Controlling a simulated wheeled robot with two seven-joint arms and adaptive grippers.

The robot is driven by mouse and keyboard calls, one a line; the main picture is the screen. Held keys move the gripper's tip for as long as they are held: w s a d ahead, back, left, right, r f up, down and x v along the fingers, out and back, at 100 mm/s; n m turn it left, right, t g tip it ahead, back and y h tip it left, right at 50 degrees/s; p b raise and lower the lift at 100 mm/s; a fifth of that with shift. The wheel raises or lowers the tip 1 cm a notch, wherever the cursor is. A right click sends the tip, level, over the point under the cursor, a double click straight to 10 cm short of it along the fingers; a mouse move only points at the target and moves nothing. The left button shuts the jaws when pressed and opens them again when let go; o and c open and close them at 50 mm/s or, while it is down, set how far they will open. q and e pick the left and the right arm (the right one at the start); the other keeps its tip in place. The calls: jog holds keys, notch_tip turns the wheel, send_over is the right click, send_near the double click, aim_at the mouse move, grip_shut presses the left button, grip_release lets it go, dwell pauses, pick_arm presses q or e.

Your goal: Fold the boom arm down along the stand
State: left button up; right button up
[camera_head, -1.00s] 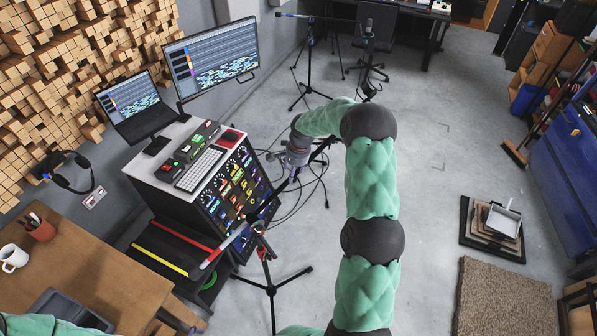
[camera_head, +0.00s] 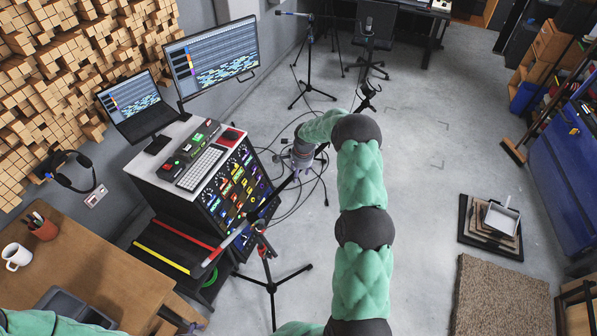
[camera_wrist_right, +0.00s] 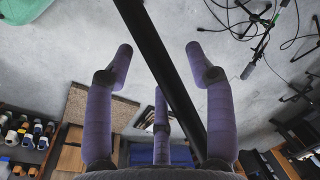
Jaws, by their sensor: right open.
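The stand (camera_head: 270,287) is a black tripod on the floor in front of the rack cabinet. Its boom arm (camera_head: 277,196) is tilted, rising from a pale grey end at lower left toward my right gripper at upper right. My right gripper (camera_head: 301,163) is at the upper part of the boom, partly hidden by its own wrist in the head view. In the right wrist view, the purple fingers of my right gripper (camera_wrist_right: 160,75) are spread apart. A black bar, seemingly the boom (camera_wrist_right: 165,60), runs diagonally between them; contact cannot be told. My left gripper is out of view.
The rack cabinet (camera_head: 225,195) with keyboard and monitors stands left of the stand. Loose cables (camera_head: 318,190) lie on the floor behind it. Another mic stand (camera_head: 309,60) is at the back. A wooden desk (camera_head: 95,265) is at lower left.

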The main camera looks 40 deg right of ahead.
jog(key=shift+f, duration=0.35)
grip_shut()
